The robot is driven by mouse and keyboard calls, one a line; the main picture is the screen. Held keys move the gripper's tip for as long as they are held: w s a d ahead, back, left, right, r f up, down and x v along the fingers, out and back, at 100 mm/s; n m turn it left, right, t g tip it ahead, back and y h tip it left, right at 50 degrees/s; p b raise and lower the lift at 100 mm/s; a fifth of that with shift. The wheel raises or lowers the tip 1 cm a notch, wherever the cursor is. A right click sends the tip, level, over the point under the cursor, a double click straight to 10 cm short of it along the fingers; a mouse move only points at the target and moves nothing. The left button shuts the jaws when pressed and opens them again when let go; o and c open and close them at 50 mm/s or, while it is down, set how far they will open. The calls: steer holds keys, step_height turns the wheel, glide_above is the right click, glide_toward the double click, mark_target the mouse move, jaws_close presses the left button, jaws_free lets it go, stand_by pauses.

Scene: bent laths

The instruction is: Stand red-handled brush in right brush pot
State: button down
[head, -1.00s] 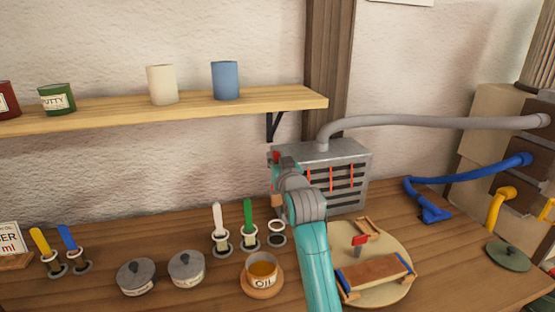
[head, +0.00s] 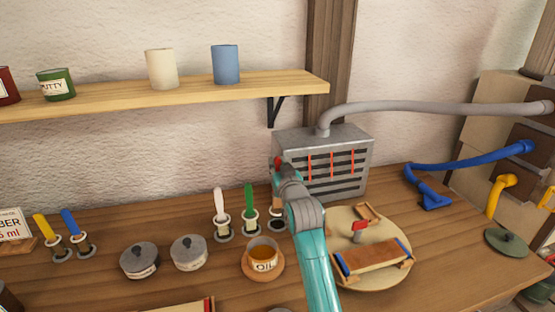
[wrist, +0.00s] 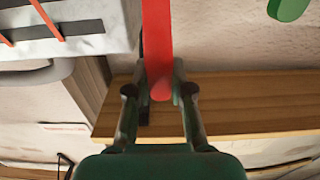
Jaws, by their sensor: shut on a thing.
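My gripper (wrist: 160,92) is shut on the red handle of the brush (wrist: 158,40), as the wrist view shows. In the head view the red handle's end (head: 278,161) shows at the tip of my arm, beside the grey vented box. The right brush pot (head: 277,227) stands below it, right of the pots with the white and green brushes. Something dark shows at this pot's mouth, and my arm partly covers the area. I cannot tell whether the brush's lower end is inside the pot or just above it.
The green-handled brush (head: 249,200) and white-handled brush (head: 219,202) stand close on the left. An oil pot (head: 262,257) is in front. A round board (head: 370,280) with a small wooden stand lies right. The vented box (head: 335,165) stands behind.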

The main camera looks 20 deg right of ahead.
steer(key=shift+f, duration=2.45)
steer(key=c, duration=1)
jaws_free()
steer(key=shift+o, duration=0.2)
steer(key=shift+s, duration=0.15)
steer(key=s, duration=1.1)
steer(key=shift+s, duration=0.4)
